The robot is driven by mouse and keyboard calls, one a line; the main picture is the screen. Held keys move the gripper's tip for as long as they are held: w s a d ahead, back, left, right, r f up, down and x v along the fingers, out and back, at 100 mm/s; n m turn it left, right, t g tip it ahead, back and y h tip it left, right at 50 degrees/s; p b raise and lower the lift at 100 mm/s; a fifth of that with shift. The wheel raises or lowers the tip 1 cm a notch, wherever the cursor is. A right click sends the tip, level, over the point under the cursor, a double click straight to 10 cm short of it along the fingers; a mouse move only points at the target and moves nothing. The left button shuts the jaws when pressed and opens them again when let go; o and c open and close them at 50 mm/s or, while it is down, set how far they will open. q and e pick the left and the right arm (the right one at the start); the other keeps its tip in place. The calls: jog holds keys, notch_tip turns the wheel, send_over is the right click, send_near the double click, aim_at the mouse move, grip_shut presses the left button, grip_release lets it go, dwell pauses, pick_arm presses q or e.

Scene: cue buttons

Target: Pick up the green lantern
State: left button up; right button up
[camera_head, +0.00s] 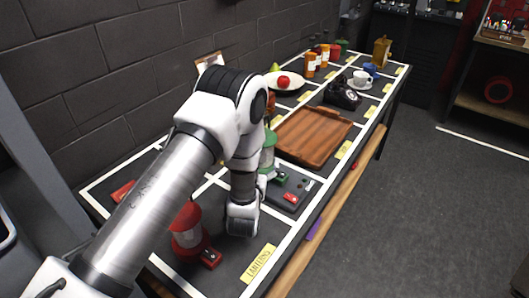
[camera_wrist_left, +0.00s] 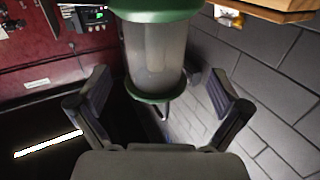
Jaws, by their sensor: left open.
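The green lantern (camera_head: 267,152) stands on the dark table beside the wooden tray, partly hidden behind my left arm in the head view. In the left wrist view the green lantern (camera_wrist_left: 155,60) fills the upper middle, with a green cap, a pale clear body and a green lower ring. My left gripper (camera_wrist_left: 156,105) is open, with one finger on each side of the lantern's lower part; I cannot tell whether either finger touches it. In the head view its fingers are mostly hidden by my arm. My right gripper is not in view.
A red lantern (camera_head: 187,236) stands at the near end by a yellow label (camera_head: 259,264). A grey panel with red and green buttons (camera_head: 291,197) lies beside the wrist. The wooden tray (camera_head: 312,136), a black telephone (camera_head: 341,94) and a cup (camera_head: 361,79) are farther back. A brick wall (camera_head: 130,70) borders the left.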

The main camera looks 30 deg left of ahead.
pick_arm(q)
jog(key=x, duration=0.3)
jog(key=p+x, duration=0.1)
jog(key=x, duration=0.1)
jog(key=shift+w+d+f+p, duration=0.1)
jog(key=shift+w+p, duration=0.2)
jog(key=shift+w, duration=0.2)
jog(key=shift+s, duration=0.1)
jog(key=shift+d, duration=0.1)
jog(key=shift+c, duration=1.1)
jog(key=c, duration=1.5)
jog(key=shift+c, duration=0.2)
